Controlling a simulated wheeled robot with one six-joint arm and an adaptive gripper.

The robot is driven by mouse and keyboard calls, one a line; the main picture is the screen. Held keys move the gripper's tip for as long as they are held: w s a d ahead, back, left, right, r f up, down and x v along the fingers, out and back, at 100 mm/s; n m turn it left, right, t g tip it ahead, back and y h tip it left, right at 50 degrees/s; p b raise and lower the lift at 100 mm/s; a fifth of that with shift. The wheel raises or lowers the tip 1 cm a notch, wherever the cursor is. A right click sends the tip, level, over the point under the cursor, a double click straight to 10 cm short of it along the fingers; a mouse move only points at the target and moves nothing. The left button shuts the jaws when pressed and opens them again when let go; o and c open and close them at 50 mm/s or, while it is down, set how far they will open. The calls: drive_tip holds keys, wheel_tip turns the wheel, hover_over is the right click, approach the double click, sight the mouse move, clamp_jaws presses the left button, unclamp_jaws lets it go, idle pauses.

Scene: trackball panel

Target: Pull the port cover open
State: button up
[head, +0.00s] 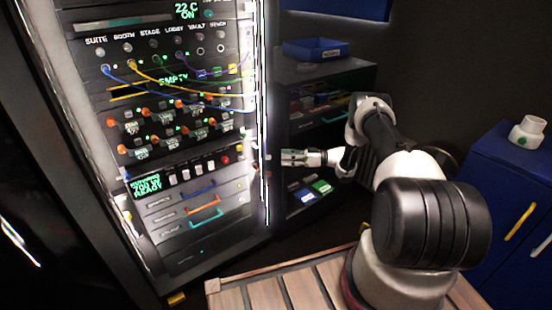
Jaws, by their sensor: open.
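My gripper (290,157) is open and empty in the head view. It points left, with its fingertips close to the lit right edge of the equipment rack (103,87). I cannot tell whether the fingertips touch anything. I cannot pick out a port cover for certain. The rack front carries a row of round ports with blue, yellow and green cables, and several orange-knobbed switches below them.
A dark shelf unit (325,72) with a blue bin (315,48) on top stands behind my gripper. A wooden slatted surface (285,285) lies in front.

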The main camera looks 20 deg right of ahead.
drive_tip(key=v, duration=0.5)
drive_tip(key=shift+s+d, duration=0.1)
drive_tip(key=shift+d, duration=0.3)
drive_tip(key=shift+c, duration=0.4)
